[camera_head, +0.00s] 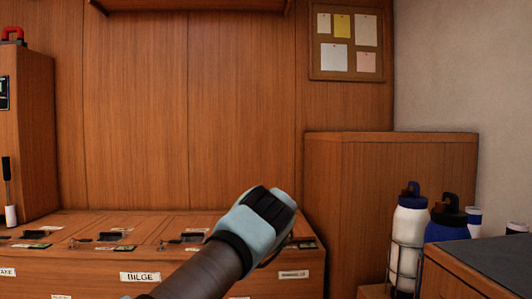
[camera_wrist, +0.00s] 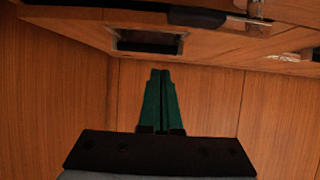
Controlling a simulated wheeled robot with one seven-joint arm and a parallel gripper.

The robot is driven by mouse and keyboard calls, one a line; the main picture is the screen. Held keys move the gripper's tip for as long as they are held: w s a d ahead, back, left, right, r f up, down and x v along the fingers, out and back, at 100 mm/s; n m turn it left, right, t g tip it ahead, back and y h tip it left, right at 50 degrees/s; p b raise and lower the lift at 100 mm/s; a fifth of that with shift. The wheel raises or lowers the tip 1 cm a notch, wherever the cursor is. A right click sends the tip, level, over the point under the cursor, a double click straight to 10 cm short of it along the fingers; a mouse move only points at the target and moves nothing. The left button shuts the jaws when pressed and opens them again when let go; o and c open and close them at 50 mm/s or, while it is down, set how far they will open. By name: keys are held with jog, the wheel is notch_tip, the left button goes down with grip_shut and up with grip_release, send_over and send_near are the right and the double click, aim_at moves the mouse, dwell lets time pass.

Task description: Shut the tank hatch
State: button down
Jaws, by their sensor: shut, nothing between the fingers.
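A low wooden locker bench has several hatches set in its top, one above the BILGE label (camera_head: 140,277). In the head view the hatch panels (camera_head: 185,226) at the middle look flat, with dark recesses and metal latches. I cannot tell which is the tank hatch. My gripper is over the bench's right end, its fingers hidden behind the light blue hand (camera_head: 262,218). In the wrist view its green fingers (camera_wrist: 161,75) are shut and empty, just below a dark recess (camera_wrist: 147,41) in a wooden panel. A dark strip and metal fitting (camera_wrist: 250,20) lie above; contact is unclear.
A tall wooden cabinet (camera_head: 390,200) stands right of the bench. Bottles (camera_head: 408,230) in a wire rack and a dark-topped counter (camera_head: 490,262) are at the lower right. A wooden unit (camera_head: 30,140) stands at the left. The space above the bench's left part is clear.

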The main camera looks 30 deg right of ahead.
jog(key=shift+f, duration=0.25)
dwell(0.3)
